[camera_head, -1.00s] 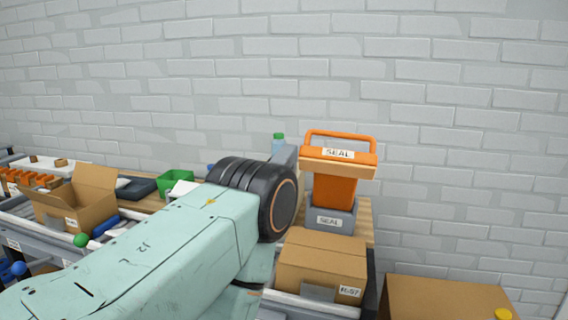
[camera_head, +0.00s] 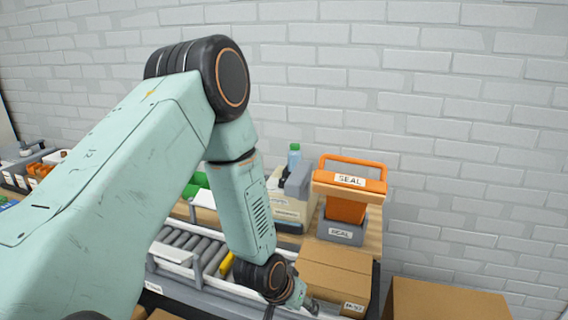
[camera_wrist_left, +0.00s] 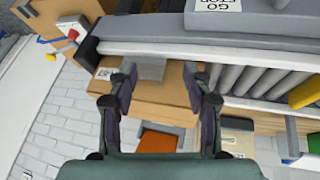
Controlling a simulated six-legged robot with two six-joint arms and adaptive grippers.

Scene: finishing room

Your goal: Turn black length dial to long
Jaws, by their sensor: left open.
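A cream and grey machine (camera_head: 290,208) stands behind the conveyor, left of the orange sealer, partly hidden by my left arm. A small black part (camera_head: 284,176) shows near its top. I cannot tell whether it is the length dial, and no "long" mark is readable. In the wrist view a cream piece with a label (camera_wrist_left: 237,142) shows at lower right, partly behind a finger. My left gripper (camera_head: 311,305) is low, beside the closed cardboard box (camera_head: 335,268). In the wrist view the gripper (camera_wrist_left: 164,85) is open and empty, its fingers spread before the box. My right gripper is not in view.
An orange sealer (camera_head: 346,206) marked SEAL stands behind the box. A green-capped bottle (camera_head: 294,156) is at the back. Conveyor rollers (camera_head: 192,242) run at left. Another box (camera_head: 445,300) is at lower right. A red knob (camera_wrist_left: 73,34) shows in the wrist view.

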